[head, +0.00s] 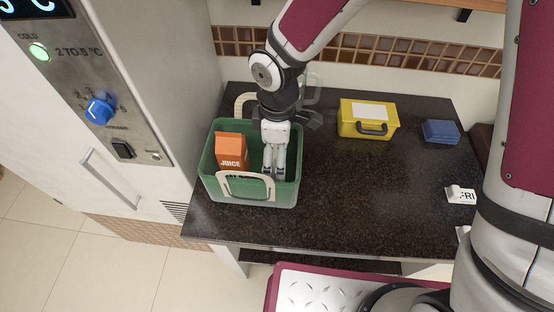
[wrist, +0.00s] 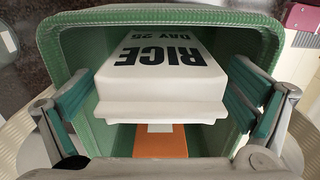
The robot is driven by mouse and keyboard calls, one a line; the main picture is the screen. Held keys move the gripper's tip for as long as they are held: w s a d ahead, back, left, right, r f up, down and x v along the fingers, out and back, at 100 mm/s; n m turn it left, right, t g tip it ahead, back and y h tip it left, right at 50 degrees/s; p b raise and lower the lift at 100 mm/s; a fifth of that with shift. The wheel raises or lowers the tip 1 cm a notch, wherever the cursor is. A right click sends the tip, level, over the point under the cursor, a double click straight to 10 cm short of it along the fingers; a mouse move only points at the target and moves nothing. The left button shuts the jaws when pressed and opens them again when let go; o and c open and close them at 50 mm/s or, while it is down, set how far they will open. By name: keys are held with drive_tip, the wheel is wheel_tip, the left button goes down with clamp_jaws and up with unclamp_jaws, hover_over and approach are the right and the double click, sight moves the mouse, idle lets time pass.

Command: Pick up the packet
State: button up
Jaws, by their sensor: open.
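A white packet (wrist: 165,75) printed "RICE DAY 25" stands inside the green basket (head: 250,192), seen close in the wrist view. In the head view I cannot make it out behind my gripper. My gripper (head: 273,172) points down into the basket. In the wrist view my gripper (wrist: 160,105) is open, one teal-padded finger on each side of the packet, with gaps between pads and packet. An orange juice carton (head: 231,151) stands in the basket left of my gripper; an orange surface (wrist: 160,146) shows below the packet in the wrist view.
The basket's pale handle (head: 243,177) and green walls surround my fingers closely. A yellow box (head: 367,119), a blue box (head: 440,132) and a white "FRI" item (head: 460,195) stand there. A steel cabinet (head: 120,80) is left.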

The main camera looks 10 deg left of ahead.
drive_tip(key=shift+f, duration=0.75)
drive_tip(key=shift+c, duration=0.5)
drive_tip(key=c, duration=1.4)
